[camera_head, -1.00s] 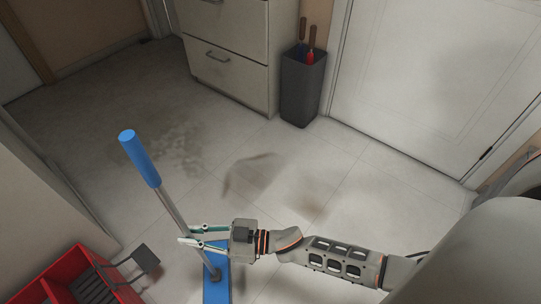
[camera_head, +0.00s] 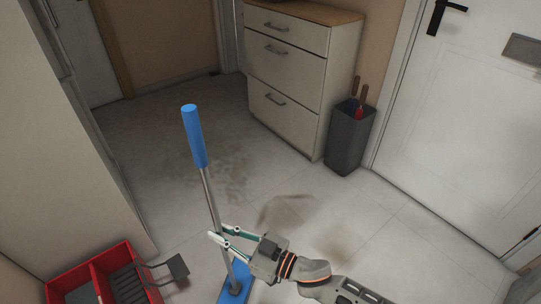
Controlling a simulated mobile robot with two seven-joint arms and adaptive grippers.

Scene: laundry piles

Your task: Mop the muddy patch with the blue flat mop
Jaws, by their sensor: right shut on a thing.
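The blue flat mop (camera_head: 210,193) has a blue grip at the top of a grey pole and a flat blue head low in the picture, partly hidden by my gripper. My right gripper (camera_head: 222,237) is shut on the mop's pole, above the head. The mop stands nearly upright, leaning slightly left at the top. A speckled brown muddy patch (camera_head: 228,172) lies on the floor beyond the mop, around and behind its pole as seen here. Fainter brown smears (camera_head: 287,208) lie to the right, beyond my right gripper. My left gripper is out of view.
A red compartmented bin (camera_head: 70,284) with a dark grey part stands at the lower left. A drawer cabinet (camera_head: 290,75) and a dark bin with handled tools (camera_head: 348,140) stand at the back. A white door (camera_head: 455,130) is at right. Tiled floor between is open.

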